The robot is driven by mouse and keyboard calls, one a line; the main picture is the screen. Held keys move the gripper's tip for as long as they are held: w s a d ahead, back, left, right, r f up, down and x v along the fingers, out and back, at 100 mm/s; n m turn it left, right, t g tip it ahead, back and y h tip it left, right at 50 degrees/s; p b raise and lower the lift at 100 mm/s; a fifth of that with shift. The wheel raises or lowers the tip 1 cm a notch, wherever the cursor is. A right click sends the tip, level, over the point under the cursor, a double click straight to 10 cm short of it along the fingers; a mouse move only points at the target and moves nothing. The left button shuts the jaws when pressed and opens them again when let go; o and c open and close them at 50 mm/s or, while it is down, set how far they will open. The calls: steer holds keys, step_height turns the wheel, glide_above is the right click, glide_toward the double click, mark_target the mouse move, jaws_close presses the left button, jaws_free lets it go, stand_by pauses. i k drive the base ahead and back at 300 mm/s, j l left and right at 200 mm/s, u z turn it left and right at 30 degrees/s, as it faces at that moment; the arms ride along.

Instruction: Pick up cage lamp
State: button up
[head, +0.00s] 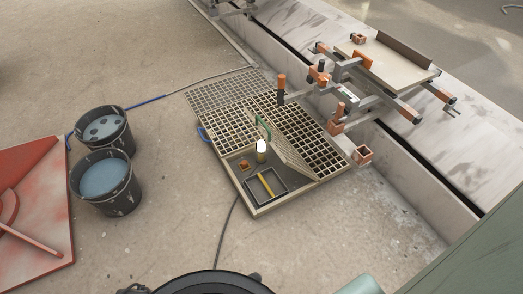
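A small lamp (261,150) with a bright white top and a darker yellowish lower part stands upright in the open, dark-floored section of a framed grate (250,207). It looks like the cage lamp, but it is too small to make out a cage. A tilted grate panel leans just to its right, and a green bar (264,122) rises behind it. My gripper is not in view.
Beside the lamp are a small orange block (243,165) and a dark tray (250,190) with a yellow bar. Two buckets (108,190) stand left, near a red panel (25,220). A clamp-covered rail (350,95) lies behind right. Floor in front is mostly clear, crossed by a cable.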

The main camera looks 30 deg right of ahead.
mark_target(260, 159)
steer(key=i+j, duration=0.1)
steer(key=j, duration=0.45)
steer(key=j+z, duration=0.1)
steer(key=j, duration=0.45)
steer(key=z, duration=0.35)
steer(key=j+z, duration=0.15)
steer(key=z, duration=0.2)
steer(key=j+z, duration=0.1)
steer(key=z, duration=0.3)
steer(key=i, duration=0.05)
